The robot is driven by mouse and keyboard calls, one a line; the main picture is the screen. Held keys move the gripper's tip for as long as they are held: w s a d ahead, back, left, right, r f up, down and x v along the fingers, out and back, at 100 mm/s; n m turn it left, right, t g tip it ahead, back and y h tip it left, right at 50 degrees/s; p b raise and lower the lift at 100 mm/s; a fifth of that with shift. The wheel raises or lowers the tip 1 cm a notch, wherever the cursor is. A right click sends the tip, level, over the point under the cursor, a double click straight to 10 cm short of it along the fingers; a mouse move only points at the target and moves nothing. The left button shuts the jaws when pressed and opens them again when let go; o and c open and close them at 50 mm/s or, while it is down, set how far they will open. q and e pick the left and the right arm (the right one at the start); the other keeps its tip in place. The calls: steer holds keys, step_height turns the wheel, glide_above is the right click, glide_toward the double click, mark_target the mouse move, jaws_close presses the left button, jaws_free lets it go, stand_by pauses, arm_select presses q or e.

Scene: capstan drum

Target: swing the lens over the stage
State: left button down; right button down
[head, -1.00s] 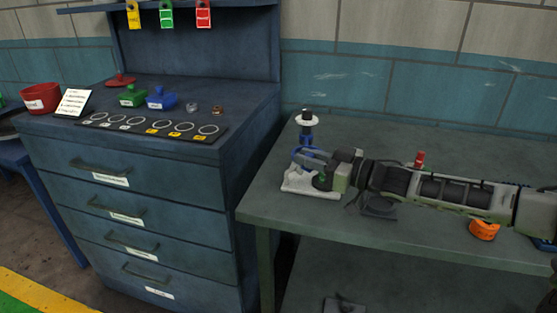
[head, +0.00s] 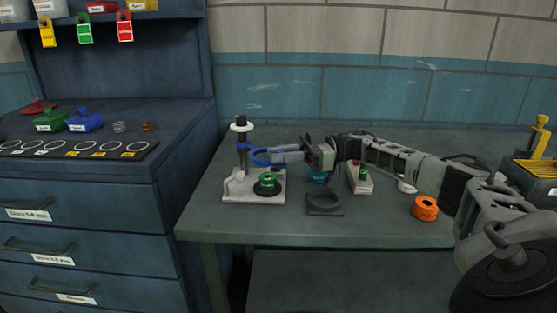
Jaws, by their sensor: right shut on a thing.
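The lens stand has a white base (head: 236,187) on the bench, with a dark upright post (head: 243,158) topped by a white collar. A blue lens ring (head: 258,156) reaches right from the post. The stage (head: 267,188), a black disc with a green piece (head: 267,179) on it, sits on the base's right side. In the picture the ring shows directly above the stage; its exact alignment in depth is hard to tell. My right gripper (head: 282,155) comes in from the right, shut on the blue ring and hiding part of it. My left gripper is not in view.
Right of the stand are a dark block (head: 323,204), a pale block with a green knob (head: 359,180) and an orange roll (head: 425,208). A yellow-and-grey device (head: 538,170) stands at the far right. A blue drawer cabinet (head: 80,235) is on the left.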

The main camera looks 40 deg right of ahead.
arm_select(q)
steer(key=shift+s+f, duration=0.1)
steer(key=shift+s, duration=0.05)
arm_select(e)
steer(key=c, duration=1.4)
jaws_free()
steer(key=shift+o, duration=0.2)
steer(key=shift+r, duration=0.25)
step_height(320, 180, up, 3)
steer(key=shift+d+f, duration=0.1)
steer(key=shift+f, duration=0.05)
arm_select(q)
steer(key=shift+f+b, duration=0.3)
steer(key=shift+b, duration=0.6)
arm_select(e)
steer(key=s+a+r, duration=0.9)
steer(key=s, duration=0.1)
steer(key=shift+s+a+r, duration=0.2)
steer(key=shift+s+r, duration=0.05)
steer(key=shift+r, duration=0.15)
